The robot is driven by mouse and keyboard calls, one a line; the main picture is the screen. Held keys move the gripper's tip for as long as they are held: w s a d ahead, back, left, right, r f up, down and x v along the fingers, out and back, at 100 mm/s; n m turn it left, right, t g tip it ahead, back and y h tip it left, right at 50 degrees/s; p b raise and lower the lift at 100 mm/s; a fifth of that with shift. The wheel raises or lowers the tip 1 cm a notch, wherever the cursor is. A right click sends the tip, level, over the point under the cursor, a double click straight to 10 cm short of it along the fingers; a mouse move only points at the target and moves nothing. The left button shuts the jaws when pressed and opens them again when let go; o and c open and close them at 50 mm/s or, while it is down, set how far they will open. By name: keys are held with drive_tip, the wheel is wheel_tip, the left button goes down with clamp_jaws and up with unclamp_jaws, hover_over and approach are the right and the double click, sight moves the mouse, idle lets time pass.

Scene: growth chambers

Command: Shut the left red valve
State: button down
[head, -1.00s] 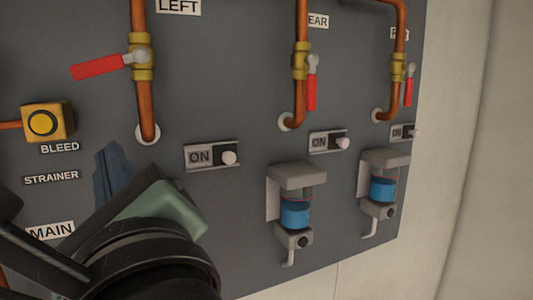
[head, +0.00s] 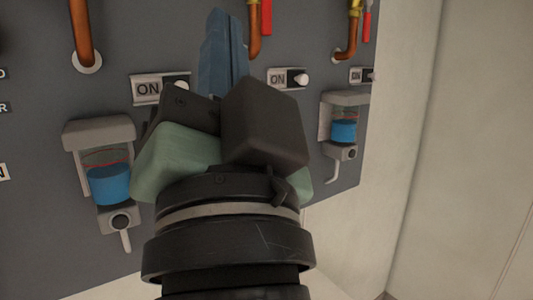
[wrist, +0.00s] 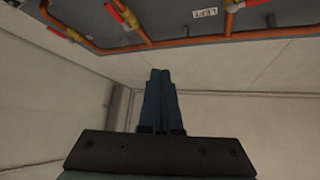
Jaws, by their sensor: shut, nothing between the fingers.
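The left red valve is above the frame in the head view now. Only the lower end of its copper pipe (head: 82,35) shows at upper left. My gripper (head: 224,22) has its blue fingers together, pointing up in front of the panel, right of that pipe. Nothing is between the fingers. In the wrist view my gripper (wrist: 160,75) points toward a bare wall, with the panel above it. The LEFT label (wrist: 205,13) appears there upside down, beside a brass valve (wrist: 236,5) cut off by the top edge.
The middle red handle (head: 266,16) and right red handle (head: 367,24) hang vertically. ON switches (head: 147,89) line the panel. Dispensers with blue contents stand at left (head: 110,184) and right (head: 343,131). A pale wall (head: 410,130) is to the right.

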drive_tip(key=w+a+f+m+g+y+b, duration=0.1)
drive_tip(key=w+a+f+m+g+y, duration=0.2)
drive_tip(key=a+m+y, duration=0.5)
drive_tip(key=a+f+m+g+y+b, duration=0.1)
drive_tip(key=a+f+m+g+y, duration=0.1)
drive_tip(key=a+m+g+y, duration=0.45)
drive_tip(key=w+a+r+m+t+y+p, duration=0.1)
drive_tip(key=w+a+r+p, duration=0.3)
drive_tip(key=r, duration=0.6)
drive_tip(key=shift+a+r+m+t+y+p, duration=0.35)
drive_tip(key=shift+a+m+p, duration=0.5)
drive_tip(key=shift+a+p, duration=0.6)
